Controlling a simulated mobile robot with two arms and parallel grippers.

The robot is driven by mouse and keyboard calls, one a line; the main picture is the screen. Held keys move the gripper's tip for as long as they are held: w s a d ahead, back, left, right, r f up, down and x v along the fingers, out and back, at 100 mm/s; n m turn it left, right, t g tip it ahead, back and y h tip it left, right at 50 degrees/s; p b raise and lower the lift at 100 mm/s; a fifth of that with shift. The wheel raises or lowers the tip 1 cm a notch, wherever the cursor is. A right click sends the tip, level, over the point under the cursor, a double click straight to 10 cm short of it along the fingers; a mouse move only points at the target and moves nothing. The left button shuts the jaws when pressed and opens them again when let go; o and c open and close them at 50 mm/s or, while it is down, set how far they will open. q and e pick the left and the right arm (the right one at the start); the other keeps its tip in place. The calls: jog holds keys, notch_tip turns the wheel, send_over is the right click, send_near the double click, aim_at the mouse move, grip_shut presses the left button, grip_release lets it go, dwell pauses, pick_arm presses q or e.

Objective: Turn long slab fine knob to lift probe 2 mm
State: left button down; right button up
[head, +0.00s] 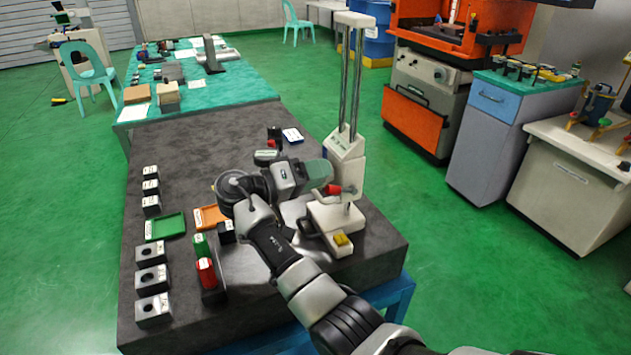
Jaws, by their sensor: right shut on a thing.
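A height gauge stands on the right part of the dark slab (180,130). It has a white foot (337,216), twin upright steel rods (351,80) and a white block (344,150) low on the rods. A small red knob (333,189) sticks out to the left, low on the gauge. My right gripper (325,187) reaches in from the left, its arm bent back from the lower right. It is shut at the red knob; its fingertips are small and partly hidden. The probe tip cannot be made out. My left gripper is not in view.
Black blocks (151,279), a green tray (165,226), an orange tray (209,217) and red and green pieces (206,272) lie left of my right arm. A white card (293,135) lies behind it. The slab's back left is clear.

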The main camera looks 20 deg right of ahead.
jog(key=shift+d+r, duration=0.1)
jog(key=o, duration=0.6)
jog(key=shift+c, duration=0.2)
jog(key=shift+o, duration=0.5)
jog(key=shift+d, duration=0.15)
jog(key=a+b, duration=0.2)
jog(key=a, duration=0.5)
jog(key=shift+a+b, duration=0.25)
jog(key=shift+b, duration=0.05)
jog(key=shift+o, duration=0.3)
